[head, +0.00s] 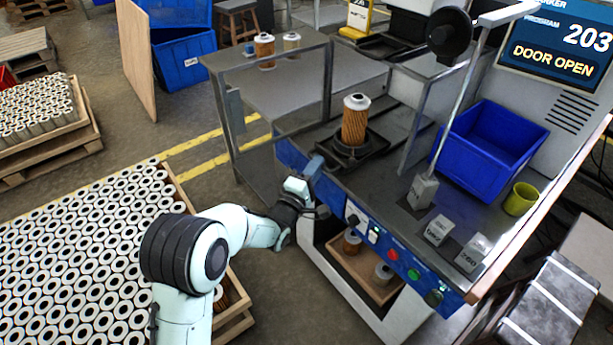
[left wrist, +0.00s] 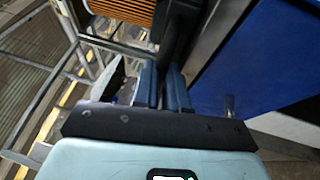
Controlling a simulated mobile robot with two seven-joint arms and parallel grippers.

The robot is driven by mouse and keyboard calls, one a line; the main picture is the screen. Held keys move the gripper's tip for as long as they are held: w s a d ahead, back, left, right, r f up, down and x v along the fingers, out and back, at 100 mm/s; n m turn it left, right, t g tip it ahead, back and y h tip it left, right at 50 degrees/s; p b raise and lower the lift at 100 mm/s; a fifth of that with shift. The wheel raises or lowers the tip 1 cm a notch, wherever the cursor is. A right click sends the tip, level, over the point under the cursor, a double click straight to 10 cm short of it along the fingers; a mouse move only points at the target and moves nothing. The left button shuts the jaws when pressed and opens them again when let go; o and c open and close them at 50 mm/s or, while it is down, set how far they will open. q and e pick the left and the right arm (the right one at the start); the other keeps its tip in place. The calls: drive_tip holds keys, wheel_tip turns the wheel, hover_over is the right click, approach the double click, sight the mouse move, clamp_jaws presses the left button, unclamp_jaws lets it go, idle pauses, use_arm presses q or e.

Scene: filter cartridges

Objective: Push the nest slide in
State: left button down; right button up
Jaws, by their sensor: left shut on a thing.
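The nest slide (head: 372,146) is a dark plate with a round nest at the front of the machine's bench. An orange pleated filter cartridge (head: 355,120) with a white top stands upright in the nest. The cartridge's side also shows at the top of the left wrist view (left wrist: 122,9). My left gripper (head: 314,168) is at the slide's front edge, above the blue front panel. In the left wrist view its blue fingers (left wrist: 163,86) are close together at a dark bar (left wrist: 180,38), seemingly the slide's handle. The exact grip is partly hidden. My right gripper is not in view.
A screen (head: 560,42) reads "DOOR OPEN". A blue bin (head: 492,145), a yellow-green cup (head: 521,199) and several small grey blocks (head: 438,229) stand on the bench to the right. A thin metal frame (head: 330,85) stands left of the nest. Buttons (head: 393,255) line the front panel.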

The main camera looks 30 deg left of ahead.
use_arm(q)
drive_tip(key=c, duration=1.2)
unclamp_jaws()
drive_tip(key=shift+o, duration=0.2)
drive_tip(key=shift+f, duration=0.1)
